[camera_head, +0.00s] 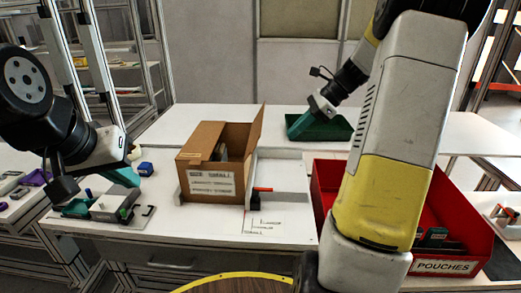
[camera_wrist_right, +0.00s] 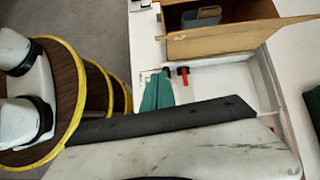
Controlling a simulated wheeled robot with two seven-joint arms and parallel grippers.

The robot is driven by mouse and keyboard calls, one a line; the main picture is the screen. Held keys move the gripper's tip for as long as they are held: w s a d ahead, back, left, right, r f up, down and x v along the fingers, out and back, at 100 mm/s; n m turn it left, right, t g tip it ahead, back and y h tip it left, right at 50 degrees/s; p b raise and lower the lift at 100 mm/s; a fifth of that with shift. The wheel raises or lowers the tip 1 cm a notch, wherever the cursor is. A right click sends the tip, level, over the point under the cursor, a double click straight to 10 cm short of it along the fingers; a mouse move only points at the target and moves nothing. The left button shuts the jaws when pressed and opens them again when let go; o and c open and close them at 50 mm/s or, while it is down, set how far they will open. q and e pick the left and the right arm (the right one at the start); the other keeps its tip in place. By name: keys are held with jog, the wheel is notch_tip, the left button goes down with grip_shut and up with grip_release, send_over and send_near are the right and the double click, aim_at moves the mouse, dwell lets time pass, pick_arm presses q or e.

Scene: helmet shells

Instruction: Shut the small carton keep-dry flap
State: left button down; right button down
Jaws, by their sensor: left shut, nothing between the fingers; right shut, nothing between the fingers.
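The small brown carton (camera_head: 211,185) stands on the white table with a printed label on its front. Its top is open and a grey item shows inside. Its flap (camera_head: 256,134) stands up on the right side, leaning outward. In the right wrist view the carton (camera_wrist_right: 177,48) is at the top, with the flap (camera_wrist_right: 298,20) reaching right. My left gripper (camera_head: 133,181) is shut and empty, left of the carton and apart from it. My right gripper (camera_head: 292,132) is shut and empty, right of and behind the flap, apart from it. Its green fingers (camera_wrist_right: 157,93) show in the wrist view.
A green tray (camera_head: 338,128) lies behind my right gripper. A red bin (camera_head: 450,228) labelled POUCHES stands at the right, partly hidden by my right arm. A white tray (camera_head: 284,174) with an orange-red piece (camera_head: 263,189) adjoins the carton. A grey fixture (camera_head: 112,206) sits at the left.

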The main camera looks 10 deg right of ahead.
jog(key=w+a+f, duration=0.3)
jog(key=a+f, duration=0.3)
jog(key=a, duration=0.3)
jog(key=shift+m, duration=0.4)
